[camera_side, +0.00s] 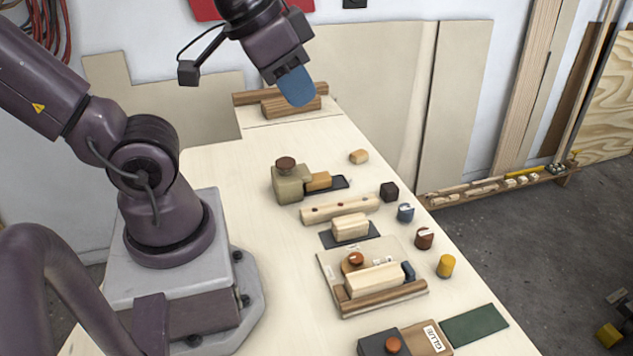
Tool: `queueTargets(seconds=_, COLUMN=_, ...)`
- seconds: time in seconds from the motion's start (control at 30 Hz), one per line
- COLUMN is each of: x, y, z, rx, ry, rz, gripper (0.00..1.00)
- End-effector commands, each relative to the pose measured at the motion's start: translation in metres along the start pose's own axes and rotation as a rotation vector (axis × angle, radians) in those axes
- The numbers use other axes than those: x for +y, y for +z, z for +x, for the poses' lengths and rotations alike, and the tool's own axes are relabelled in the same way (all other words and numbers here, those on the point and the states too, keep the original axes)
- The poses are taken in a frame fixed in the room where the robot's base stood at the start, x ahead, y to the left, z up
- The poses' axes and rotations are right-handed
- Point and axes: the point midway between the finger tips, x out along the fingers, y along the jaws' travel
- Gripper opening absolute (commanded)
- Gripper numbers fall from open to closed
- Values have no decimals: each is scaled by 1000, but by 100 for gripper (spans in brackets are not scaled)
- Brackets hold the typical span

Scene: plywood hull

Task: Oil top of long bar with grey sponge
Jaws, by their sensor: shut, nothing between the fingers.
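My gripper (296,88) hangs at the top of the view, its blue end pointing down, above the far end of the bench. It is shut and holds nothing. A long pale wooden bar (340,209) with small dark marks on its side lies across the middle of the bench, well below and nearer than my gripper. I cannot clearly tell a grey sponge. A squat olive-grey container (287,185) with a brown knob stands behind the bar, next to an orange-tan block (318,181) on a dark tray (341,182).
Brown wooden strips (290,105) lie at the bench's far end. A pale block (350,226) sits on a dark mat. A board (330,266) carries several pieces nearby. Small blocks and cylinders line the right edge, including a yellow one (446,266). The bench's left-middle surface is clear.

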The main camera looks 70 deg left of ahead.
Motion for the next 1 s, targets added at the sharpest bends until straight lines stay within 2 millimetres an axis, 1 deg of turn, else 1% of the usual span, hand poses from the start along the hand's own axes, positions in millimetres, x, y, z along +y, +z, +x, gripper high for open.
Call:
queueTargets(seconds=0.07, x=0, y=0, z=0, rx=0, ry=0, rz=0, gripper=0)
queueTargets(seconds=0.17, x=-1, y=0, z=0, rx=0, ry=-3, rz=-5, gripper=21)
queueTargets(seconds=0.2, x=-3, y=0, z=1, rx=-3, ry=-8, rz=-14, gripper=30)
queueTargets(seconds=0.23, x=-5, y=1, z=3, rx=-14, ry=-13, rz=-24, gripper=37)
queueTargets(seconds=0.27, x=-8, y=1, z=6, rx=-29, ry=-18, rz=-35, gripper=44)
queueTargets(seconds=0.3, x=-12, y=3, z=11, rx=-54, ry=-27, rz=-52, gripper=53)
queueTargets(seconds=0.37, x=-19, y=3, z=19, rx=-97, ry=-41, rz=-82, gripper=67)
queueTargets(seconds=0.4, x=-24, y=2, z=25, rx=-128, ry=-51, rz=-105, gripper=70)
queueTargets(seconds=0.57, x=-53, y=-5, z=52, rx=-254, ry=-89, rz=-200, gripper=70)
queueTargets(seconds=0.77, x=-96, y=-12, z=90, rx=-377, ry=-109, rz=-265, gripper=70)
queueTargets(seconds=0.87, x=-120, y=-12, z=111, rx=-430, ry=-105, rz=-283, gripper=70)
queueTargets(seconds=1.0, x=-154, y=-8, z=144, rx=-493, ry=-87, rz=-295, gripper=70)
